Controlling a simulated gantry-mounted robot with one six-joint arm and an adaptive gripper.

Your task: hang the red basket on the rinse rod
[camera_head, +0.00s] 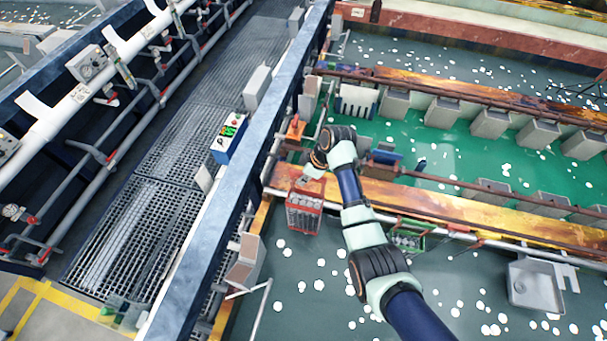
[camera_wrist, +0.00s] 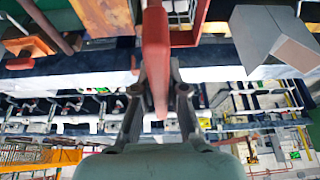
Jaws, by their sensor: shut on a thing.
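The red basket (camera_head: 304,212) hangs upright from my gripper (camera_head: 314,176), left of my arm and over the grey-green tank, near the left end of the orange-stained tank wall. In the wrist view, my gripper (camera_wrist: 158,100) is shut on the basket's red handle (camera_wrist: 155,55), and part of the basket body (camera_wrist: 188,38) shows behind it. A silver rod (camera_head: 510,242) runs along the front of the stained wall, and a brown rod (camera_head: 470,189) runs behind it. I cannot tell which is the rinse rod. My arm hides part of both.
A green basket (camera_head: 408,238) hangs at the silver rod just right of my arm. A grey box (camera_head: 534,287) stands farther right. Several grey boxes line the brown rods. A blue rail (camera_head: 225,190) borders the tank at left. Liquid with white floating discs lies open below.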

